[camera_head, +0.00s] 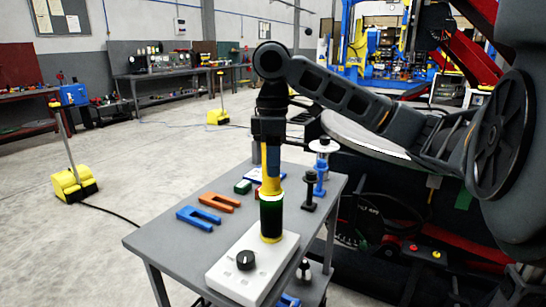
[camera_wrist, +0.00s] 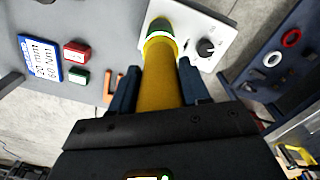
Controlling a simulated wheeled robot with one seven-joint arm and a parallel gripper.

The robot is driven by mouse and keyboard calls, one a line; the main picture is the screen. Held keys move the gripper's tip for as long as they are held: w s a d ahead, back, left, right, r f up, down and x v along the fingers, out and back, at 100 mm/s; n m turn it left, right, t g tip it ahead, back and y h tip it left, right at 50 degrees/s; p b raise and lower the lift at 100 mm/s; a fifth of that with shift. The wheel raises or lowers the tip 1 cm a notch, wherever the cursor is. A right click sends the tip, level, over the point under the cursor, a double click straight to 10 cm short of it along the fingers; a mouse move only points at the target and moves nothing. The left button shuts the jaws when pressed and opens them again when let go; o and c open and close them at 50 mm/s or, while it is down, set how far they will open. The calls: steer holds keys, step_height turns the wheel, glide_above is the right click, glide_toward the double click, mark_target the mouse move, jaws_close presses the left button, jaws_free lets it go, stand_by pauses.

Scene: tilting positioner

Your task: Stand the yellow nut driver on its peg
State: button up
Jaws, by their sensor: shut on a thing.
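The yellow nut driver (camera_head: 270,217) is upright in the head view, with a pale ring and a dark green band around its body. My gripper (camera_head: 268,168) is shut on its upper part from above. In the wrist view the yellow shaft (camera_wrist: 162,82) runs between the two dark fingers of my gripper (camera_wrist: 156,92). The driver's lower end is over the back part of a white box (camera_head: 228,274) with a black knob (camera_head: 246,260). I cannot tell whether it touches the box. No peg shows; the driver may hide it.
The grey table (camera_head: 160,240) also holds a blue fork-shaped part (camera_head: 198,217), an orange one (camera_head: 218,201), a green block (camera_head: 243,187), a black stand (camera_head: 308,193) and a blue stand (camera_head: 320,178). Dark machinery stands close on the right. The table's front left is clear.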

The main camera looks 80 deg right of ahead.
steer(key=shift+f, duration=0.25)
steer(key=o, duration=1.7)
steer(key=shift+r, duration=0.1)
step_height(320, 180, up, 7)
steer(key=p, duration=0.7)
